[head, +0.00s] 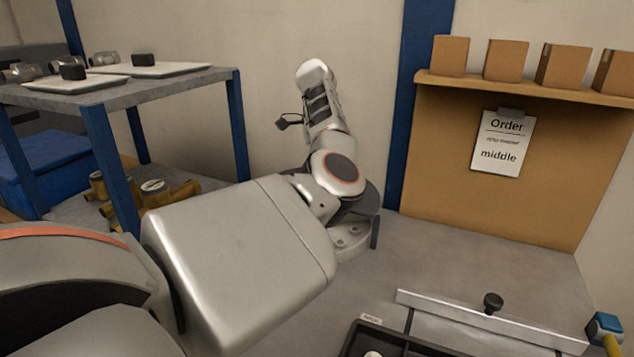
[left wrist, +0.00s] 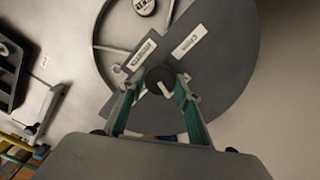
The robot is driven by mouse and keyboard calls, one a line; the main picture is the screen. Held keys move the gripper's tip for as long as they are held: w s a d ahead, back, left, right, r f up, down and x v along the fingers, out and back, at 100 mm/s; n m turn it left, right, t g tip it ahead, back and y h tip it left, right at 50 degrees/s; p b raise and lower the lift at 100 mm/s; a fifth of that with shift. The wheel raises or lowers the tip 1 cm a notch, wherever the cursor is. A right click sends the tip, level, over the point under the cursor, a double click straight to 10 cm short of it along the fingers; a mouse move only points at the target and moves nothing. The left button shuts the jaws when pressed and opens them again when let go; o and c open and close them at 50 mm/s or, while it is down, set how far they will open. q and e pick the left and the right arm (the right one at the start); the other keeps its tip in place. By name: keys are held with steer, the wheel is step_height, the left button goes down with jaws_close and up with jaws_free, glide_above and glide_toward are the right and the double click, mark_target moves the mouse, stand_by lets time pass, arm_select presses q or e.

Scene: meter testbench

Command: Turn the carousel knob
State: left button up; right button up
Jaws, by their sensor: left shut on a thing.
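The carousel (left wrist: 225,95) is a grey disc with raised walls and white labels, filling much of the left wrist view. Its dark round knob (left wrist: 155,75) has a white pointer mark. My left gripper (left wrist: 161,88) has its two green-padded fingers on either side of the knob and is shut on it. In the head view my left arm covers most of the carousel, and only grey parts around its base (head: 352,240) show. The knob and the left fingertips are hidden there. My right gripper is in neither view.
A grey shelf unit (head: 120,92) with white trays stands at left. An order sheet reading "middle" (head: 503,143) hangs on the brown panel at right. A metal fixture with a black knob (head: 493,302) and a dark tray (head: 395,340) lie at the front.

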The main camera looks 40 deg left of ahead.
arm_select(q)
steer(key=shift+n+b, duration=0.55)
steer(key=shift+n, duration=0.75)
steer(key=o, duration=1.1)
step_height(320, 180, up, 12)
steer(key=shift+s+f, duration=0.1)
